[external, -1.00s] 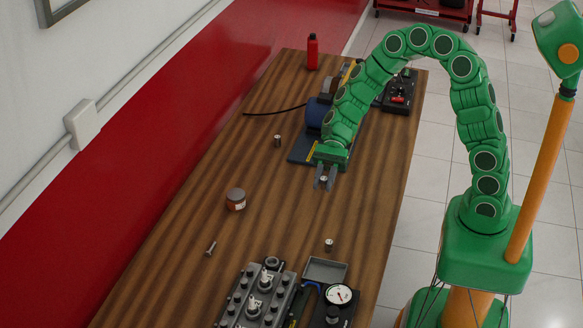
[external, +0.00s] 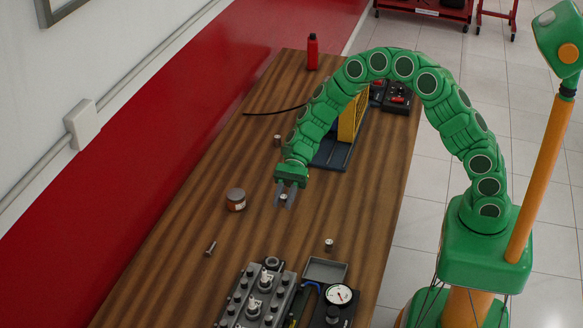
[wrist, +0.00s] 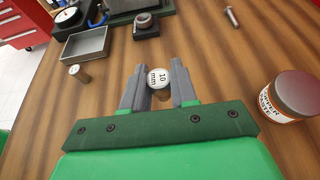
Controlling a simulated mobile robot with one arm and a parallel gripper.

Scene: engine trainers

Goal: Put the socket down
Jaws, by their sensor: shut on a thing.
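My gripper (external: 284,201) is shut on a small silver socket, whose white top reads "10 mm" in the wrist view (wrist: 159,78). The socket also shows between the fingertips in the external view (external: 284,197). The socket is upright over the middle of the wooden table (external: 190,225); I cannot tell how far its base is from the wood. Two similar small metal cylinders stand on the table, one beyond my gripper (external: 277,140) and one nearer the front right (external: 329,244).
A brown jar (external: 236,201) stands left of my gripper, with a bolt (external: 211,248) in front of it. An open grey tray (external: 325,270), a dial gauge (external: 338,294) and an engine head (external: 258,297) fill the front end. Bare wood surrounds my gripper.

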